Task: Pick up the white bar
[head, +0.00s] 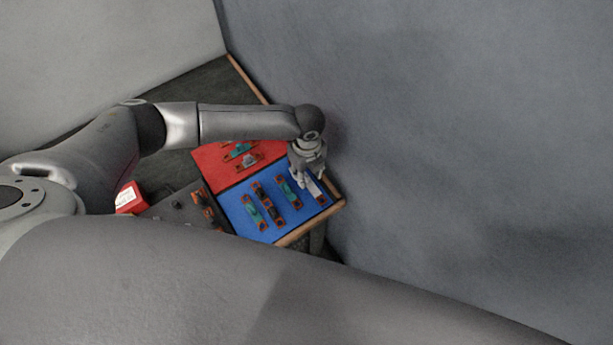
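The white bar (314,188) lies at the right end of the blue mat (240,212), in line with an orange-and-dark piece at its lower end. My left gripper (311,180) points down just above the bar's upper end. Its fingers show apart, one on each side of the bar, and look open. The gripper hides the bar's upper end, and I cannot tell whether the fingers touch it. My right gripper is out of view.
Several orange, teal and dark parts (289,192) lie on the blue mat. A red mat (208,160) with more parts adjoins it. A grey panel (172,207) and a red box (129,198) are to the left. A grey wall (430,130) rises close on the right.

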